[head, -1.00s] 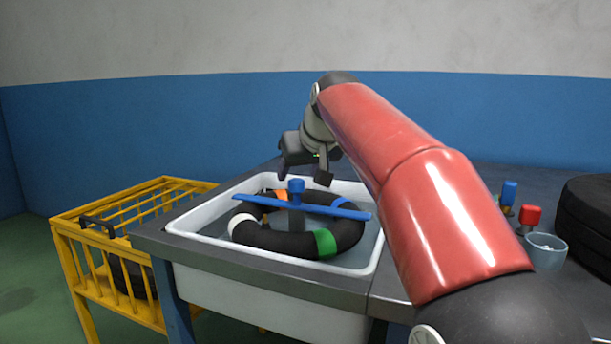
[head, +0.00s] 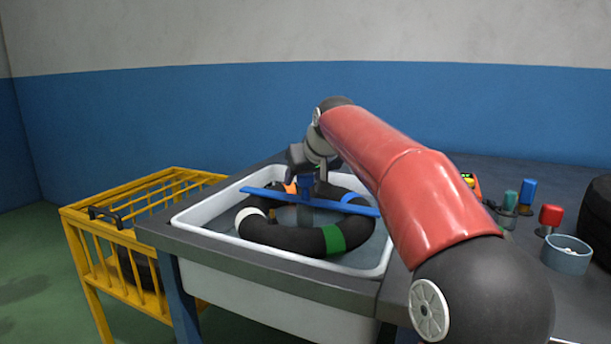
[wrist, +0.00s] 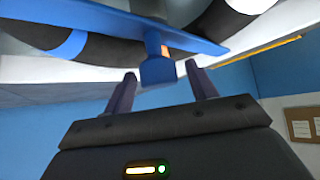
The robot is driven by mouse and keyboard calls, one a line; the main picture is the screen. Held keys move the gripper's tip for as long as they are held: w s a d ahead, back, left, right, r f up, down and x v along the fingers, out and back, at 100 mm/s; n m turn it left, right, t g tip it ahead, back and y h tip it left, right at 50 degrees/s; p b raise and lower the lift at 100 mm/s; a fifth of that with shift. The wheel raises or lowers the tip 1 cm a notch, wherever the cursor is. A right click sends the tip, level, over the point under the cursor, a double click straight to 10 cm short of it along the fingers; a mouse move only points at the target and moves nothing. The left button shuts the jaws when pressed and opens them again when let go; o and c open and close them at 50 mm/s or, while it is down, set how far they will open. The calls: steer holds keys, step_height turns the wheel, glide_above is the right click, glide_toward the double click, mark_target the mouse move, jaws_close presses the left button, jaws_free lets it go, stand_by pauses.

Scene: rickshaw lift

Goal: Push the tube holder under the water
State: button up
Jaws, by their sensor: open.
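The tube holder (head: 262,195) is a blue bar with an upright post and knob. It lies across the top of a black tube (head: 286,237) with white, green, blue and orange bands. The tube sits in the water of the white sink (head: 205,213). My gripper (head: 308,175) is above the middle of the holder. In the wrist view my gripper (wrist: 163,76) has its fingers apart, with the blue knob of the holder (wrist: 157,70) between or just beyond the fingertips. Whether the fingers touch the knob cannot be told.
A yellow rack (head: 88,215) with a black tyre inside stands left of the sink. On the counter to the right are a grey cup (head: 567,255), red, blue and green knobbed items, and black tyres (head: 598,215) at the edge.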

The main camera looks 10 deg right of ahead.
mark_target(309, 204)
jaws_close()
step_height(309, 204, down, 9)
steer(key=b, duration=0.6)
steer(key=shift+r, duration=0.15)
jaws_free()
steer(key=shift+s+r, duration=0.3)
steer(key=shift+r, duration=0.2)
steer(key=v, duration=0.6)
steer(key=shift+s+d+r, duration=0.1)
steer(key=shift+s+r, duration=0.1)
steer(key=shift+s, duration=0.15)
